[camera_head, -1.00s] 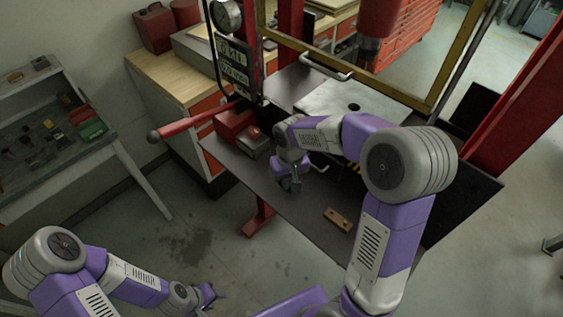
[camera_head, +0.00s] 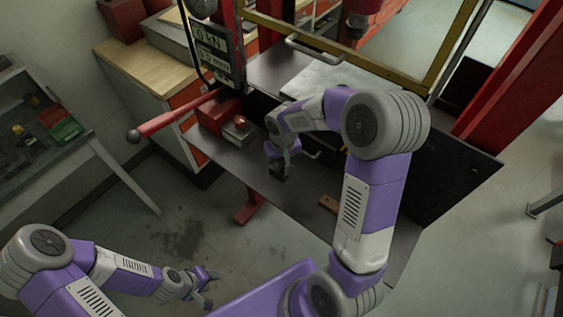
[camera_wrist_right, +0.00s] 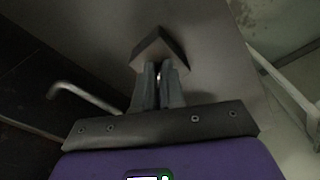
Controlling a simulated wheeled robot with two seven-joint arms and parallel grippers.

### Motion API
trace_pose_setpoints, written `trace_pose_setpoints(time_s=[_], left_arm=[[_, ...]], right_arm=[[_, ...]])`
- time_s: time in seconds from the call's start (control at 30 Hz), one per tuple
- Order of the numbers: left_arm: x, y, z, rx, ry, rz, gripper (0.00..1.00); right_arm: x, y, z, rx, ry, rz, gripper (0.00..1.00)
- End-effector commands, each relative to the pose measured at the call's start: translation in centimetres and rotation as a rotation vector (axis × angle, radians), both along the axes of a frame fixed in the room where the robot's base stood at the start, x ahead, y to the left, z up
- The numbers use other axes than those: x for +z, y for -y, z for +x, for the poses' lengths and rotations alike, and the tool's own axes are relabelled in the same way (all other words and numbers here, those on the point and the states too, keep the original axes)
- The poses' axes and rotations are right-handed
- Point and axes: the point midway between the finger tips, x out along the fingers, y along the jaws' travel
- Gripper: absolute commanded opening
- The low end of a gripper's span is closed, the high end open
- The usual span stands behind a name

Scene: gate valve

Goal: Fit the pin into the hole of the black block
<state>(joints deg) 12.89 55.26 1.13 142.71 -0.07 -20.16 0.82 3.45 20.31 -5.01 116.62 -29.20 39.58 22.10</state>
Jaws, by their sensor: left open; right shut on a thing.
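The black block (camera_wrist_right: 172,44) shows in the right wrist view as a dark, cornered shape just beyond my right fingertips, over the grey tabletop. My right gripper (camera_wrist_right: 158,72) is shut on a thin, partly shiny thing, seemingly the pin (camera_wrist_right: 158,69), mostly hidden between the fingers. The block's hole is not visible, and I cannot tell whether the pin touches the block. In the head view my right gripper (camera_head: 284,170) is low over the dark press table (camera_head: 300,193). My left gripper (camera_head: 208,287) is open and empty over the floor at lower left.
A small brown block (camera_head: 327,203) lies on the press table, partly behind my right arm. A red box (camera_head: 218,116) and a red lever (camera_head: 178,119) are at the table's left. A yellow-framed guard (camera_head: 345,55) stands behind. The floor near my left gripper is clear.

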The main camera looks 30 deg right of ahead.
Motion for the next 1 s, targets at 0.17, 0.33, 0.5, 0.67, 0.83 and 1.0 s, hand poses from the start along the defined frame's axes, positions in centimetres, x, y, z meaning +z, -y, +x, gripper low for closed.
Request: trace_pose_setpoints(time_s=[0.17, 0.33, 0.5, 0.67, 0.83, 1.0], left_arm=[[0.0, 0.0, 0.0, 0.000, 0.000, 0.000, 0.43], [-0.3, 0.0, 0.0, 0.000, 0.000, 0.000, 0.43], [-0.9, 0.0, 0.0, 0.000, 0.000, 0.000, 0.43], [-0.7, 0.0, 0.0, 0.000, 0.000, 0.000, 0.43], [-0.1, 0.0, 0.0, 0.000, 0.000, 0.000, 0.43], [0.2, 0.0, 0.0, 0.000, 0.000, 0.000, 0.43]], right_arm=[[-0.3, 0.0, 0.0, -0.001, 0.001, 0.001, 0.00], [-0.7, 0.0, 0.0, 0.000, -0.001, 0.001, 0.00], [-1.4, -0.1, -0.1, 0.000, -0.005, 0.002, 0.00], [-1.3, -0.1, -0.2, -0.001, -0.008, 0.002, 0.33], [-0.8, 0.1, -0.3, -0.002, -0.010, 0.001, 0.34], [2.2, 0.1, -0.3, -0.003, -0.002, 0.000, 0.34]])
